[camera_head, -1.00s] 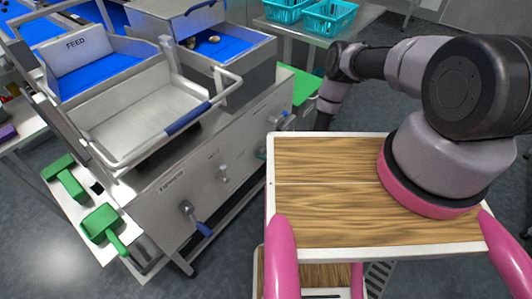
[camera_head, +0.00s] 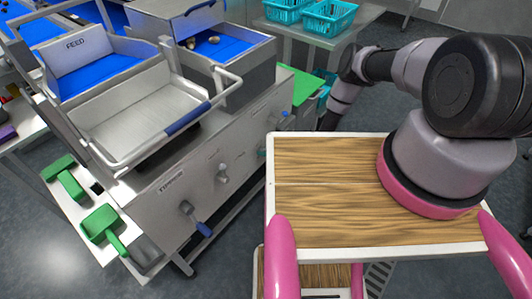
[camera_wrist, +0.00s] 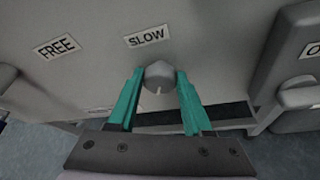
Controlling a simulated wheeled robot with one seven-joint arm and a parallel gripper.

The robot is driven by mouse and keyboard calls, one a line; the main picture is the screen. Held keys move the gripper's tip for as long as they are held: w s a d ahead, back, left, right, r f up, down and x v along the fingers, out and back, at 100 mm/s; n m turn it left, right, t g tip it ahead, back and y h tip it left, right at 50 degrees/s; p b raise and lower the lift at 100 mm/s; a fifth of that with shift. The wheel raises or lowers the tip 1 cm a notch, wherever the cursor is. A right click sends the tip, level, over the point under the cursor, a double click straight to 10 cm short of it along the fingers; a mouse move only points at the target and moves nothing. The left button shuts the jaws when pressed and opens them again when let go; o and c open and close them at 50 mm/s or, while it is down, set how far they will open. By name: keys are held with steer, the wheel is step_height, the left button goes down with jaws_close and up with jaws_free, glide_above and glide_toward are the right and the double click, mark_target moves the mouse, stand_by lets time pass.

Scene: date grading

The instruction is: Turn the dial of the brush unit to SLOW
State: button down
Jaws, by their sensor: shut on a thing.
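The dial (camera_wrist: 160,74) is a grey knob on the grey front panel in the wrist view, with a short pale mark on its lower part. The SLOW label (camera_wrist: 147,37) is just above it, and the FREE label (camera_wrist: 60,46) is up to the left. My gripper (camera_wrist: 159,82) has its teal fingers shut on the dial, one on each side. In the head view a small teal bit, probably a fingertip, shows by the panel (camera_head: 262,153); the rest of the gripper is hidden behind the wooden board.
The wooden-topped board (camera_head: 325,200) fills the lower right of the head view. The panel also carries a blue-handled lever (camera_head: 196,218) and another knob (camera_head: 222,173). Green scoops (camera_head: 103,225) lie on a white shelf at left. A metal tray (camera_head: 150,120) juts out above the panel.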

steer(key=shift+w+d+f+m+g+y, duration=0.15)
steer(key=shift+m+g+y, duration=0.45)
steer(key=shift+m, duration=0.75)
steer(key=shift+d+f+m+g+y, duration=0.1)
steer(key=shift+m+g+y, duration=0.2)
steer(key=shift+m+y, duration=0.85)
steer(key=shift+m, duration=0.3)
steer(key=shift+c, duration=1.6)
jaws_free()
steer(key=v, duration=1)
steer(key=shift+d+r, duration=0.2)
steer(key=shift+d, duration=0.15)
